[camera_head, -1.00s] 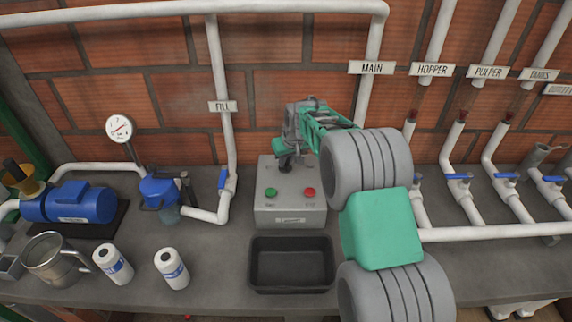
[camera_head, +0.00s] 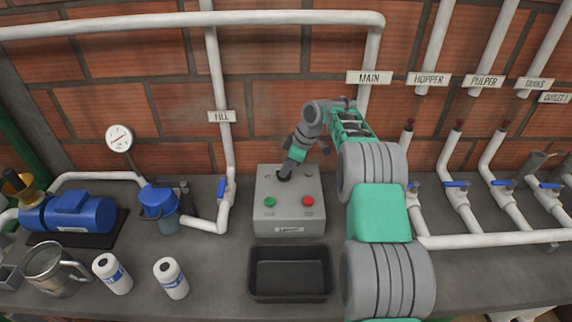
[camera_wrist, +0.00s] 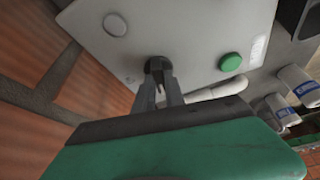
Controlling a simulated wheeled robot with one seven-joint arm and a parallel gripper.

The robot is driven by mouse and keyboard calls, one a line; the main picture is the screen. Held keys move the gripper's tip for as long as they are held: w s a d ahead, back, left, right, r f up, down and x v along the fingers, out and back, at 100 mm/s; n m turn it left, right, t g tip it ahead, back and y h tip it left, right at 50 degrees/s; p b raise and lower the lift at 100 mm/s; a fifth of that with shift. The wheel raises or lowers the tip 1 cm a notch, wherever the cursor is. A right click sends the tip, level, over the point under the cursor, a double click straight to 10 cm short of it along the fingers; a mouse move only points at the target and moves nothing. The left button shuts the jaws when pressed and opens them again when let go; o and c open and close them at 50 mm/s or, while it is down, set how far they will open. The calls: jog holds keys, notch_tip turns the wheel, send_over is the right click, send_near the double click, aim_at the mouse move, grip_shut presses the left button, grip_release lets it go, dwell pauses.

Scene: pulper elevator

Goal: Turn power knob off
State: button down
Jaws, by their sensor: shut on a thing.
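The power knob (camera_wrist: 157,65) is a small black knob on the top face of a grey control box (camera_head: 290,215). In the wrist view it sits between the tips of my gripper (camera_wrist: 164,84), which is shut on it. In the head view my gripper (camera_head: 285,175) comes down onto the knob from above, at the back of the box, and largely hides it. The box also has a green button (camera_head: 270,201) and a red button (camera_head: 308,201) near its front. The knob's pointer and its marked positions are too small to read.
A black tray (camera_head: 290,273) lies in front of the box. A pipe with a blue-handled valve (camera_head: 222,188) stands to its left, and several blue-handled valves (camera_head: 457,184) to the right.

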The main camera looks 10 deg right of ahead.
jog(key=shift+w+r+n+g+p, duration=0.15)
jog(key=shift+n+g+p, duration=0.25)
jog(key=shift+n+p, duration=1)
jog(key=c, duration=1.4)
grip_release()
jog(key=p+v, duration=0.3)
jog(key=v, duration=0.4)
jog(key=shift+d+r, duration=0.2)
jog(key=shift+d, duration=0.1)
